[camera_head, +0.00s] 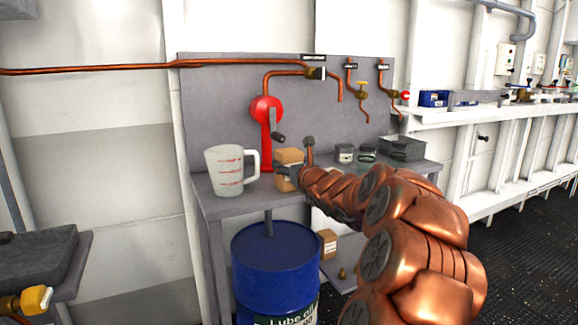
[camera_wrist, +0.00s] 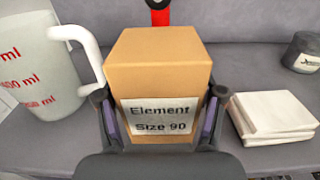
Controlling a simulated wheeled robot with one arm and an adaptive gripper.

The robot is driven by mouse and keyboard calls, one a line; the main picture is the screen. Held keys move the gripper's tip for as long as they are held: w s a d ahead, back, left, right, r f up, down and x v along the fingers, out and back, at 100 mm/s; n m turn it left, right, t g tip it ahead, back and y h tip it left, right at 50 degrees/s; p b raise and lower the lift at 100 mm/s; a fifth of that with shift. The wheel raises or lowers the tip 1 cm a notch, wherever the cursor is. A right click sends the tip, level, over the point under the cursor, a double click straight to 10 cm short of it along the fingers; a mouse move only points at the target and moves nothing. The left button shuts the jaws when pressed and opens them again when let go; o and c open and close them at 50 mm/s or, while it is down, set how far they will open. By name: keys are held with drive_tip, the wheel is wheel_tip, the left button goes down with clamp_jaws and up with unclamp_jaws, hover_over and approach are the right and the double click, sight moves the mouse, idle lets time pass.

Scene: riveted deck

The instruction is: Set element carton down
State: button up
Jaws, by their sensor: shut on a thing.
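The element carton (camera_wrist: 157,75) is a brown cardboard box with a white label reading "Element Size 90". It stands upright between the two fingers of my gripper (camera_wrist: 158,120) in the wrist view, and the fingers are shut on its sides. In the head view the carton (camera_head: 289,157) is at the grey workbench (camera_head: 228,205), between the measuring jug and my arm. My gripper (camera_head: 294,173) is partly hidden by my own wrist there. I cannot tell whether the carton's base touches the bench top.
A measuring jug (camera_head: 229,171) stands close left of the carton. A stack of white pads (camera_wrist: 272,115) lies close to its right. Behind are a red pump (camera_head: 266,115), small jars (camera_head: 345,152) and a grey bin (camera_head: 402,147). A blue drum (camera_head: 275,270) stands below.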

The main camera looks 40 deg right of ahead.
drive_tip(key=o, duration=1.3)
drive_tip(key=shift+r+p, duration=0.15)
drive_tip(key=shift+p, duration=0.15)
drive_tip(key=shift+v, duration=6)
drive_tip(key=shift+w+a, duration=0.1)
